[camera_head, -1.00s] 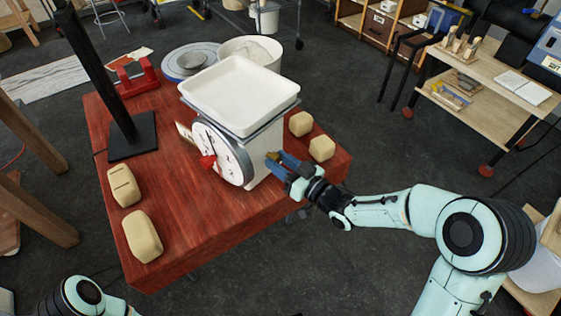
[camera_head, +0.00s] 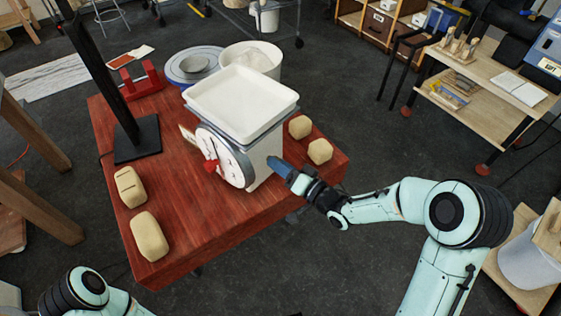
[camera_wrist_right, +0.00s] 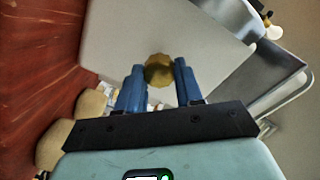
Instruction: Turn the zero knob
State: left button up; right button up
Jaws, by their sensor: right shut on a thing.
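The white scale (camera_head: 268,160) stands on the red table, with a round dial (camera_head: 226,160) on its front and a white pan (camera_head: 243,100) on top. The brass zero knob (camera_wrist_right: 158,70) is on the scale's side face and sits between the blue fingertips in the right wrist view. My right gripper (camera_head: 272,163) reaches it from the right and is shut on it. In the head view the fingers hide the knob. Part of my left arm shows at the lower left, but its gripper is out of view.
Two tan blocks (camera_head: 149,236) lie at the table's front left and two more (camera_head: 320,151) behind the scale's right side. A black stand (camera_head: 136,140) rises at the left. A blue wheel (camera_head: 194,66), a white bucket (camera_head: 251,60) and a red holder (camera_head: 142,82) are at the back.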

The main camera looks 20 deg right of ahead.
pick_arm(q)
jog(key=shift+w+r+p, duration=0.3)
jog(key=shift+r+p, duration=0.4)
jog(key=shift+r, duration=0.1)
jog(key=shift+w+r+p, duration=0.3)
jog(key=shift+r+p, duration=0.4)
jog(key=shift+r, duration=0.15)
jog(key=shift+w+r+p, duration=0.3)
jog(key=shift+r+p, duration=0.4)
jog(key=shift+r, duration=0.1)
pick_arm(e)
jog(key=shift+m, duration=3.7)
pick_arm(q)
jog(key=shift+r, duration=0.1)
pick_arm(e)
jog(key=shift+f, duration=0.1)
jog(key=o, duration=1)
jog(key=shift+o, duration=0.2)
jog(key=shift+s+d, duration=0.1)
pick_arm(q)
jog(key=shift+s+f+b, duration=0.2)
jog(key=shift+f+b, duration=0.15)
jog(key=shift+f, duration=0.15)
pick_arm(e)
jog(key=v, duration=1.3)
